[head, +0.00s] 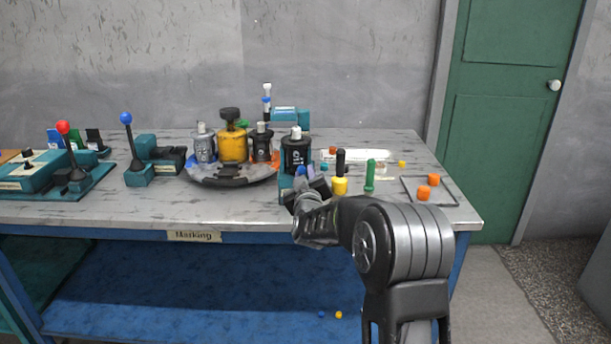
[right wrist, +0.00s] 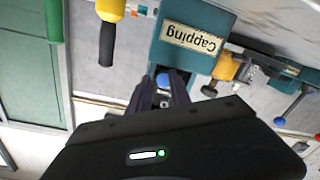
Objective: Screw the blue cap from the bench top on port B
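My right gripper (head: 309,186) reaches over the front of the bench, just in front of the teal capping fixture (head: 286,189). In the right wrist view its fingers (right wrist: 164,78) stand apart with a gap between them. A small blue cap (right wrist: 163,80) shows between or just beyond the fingertips; I see no clear contact. The fixture's "Capping" plate (right wrist: 190,38) is upside down above it. The black motor (head: 296,153) with a pale top stands upright at the fixture. Port B cannot be made out. My left gripper is not in view.
A yellow-based black-handled tool (head: 340,175) and a green one (head: 370,176) stand right of my right gripper. Orange caps (head: 424,193) lie in a framed area at right. A dark round tray (head: 218,177) holds several parts. Lever units (head: 140,160) stand left.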

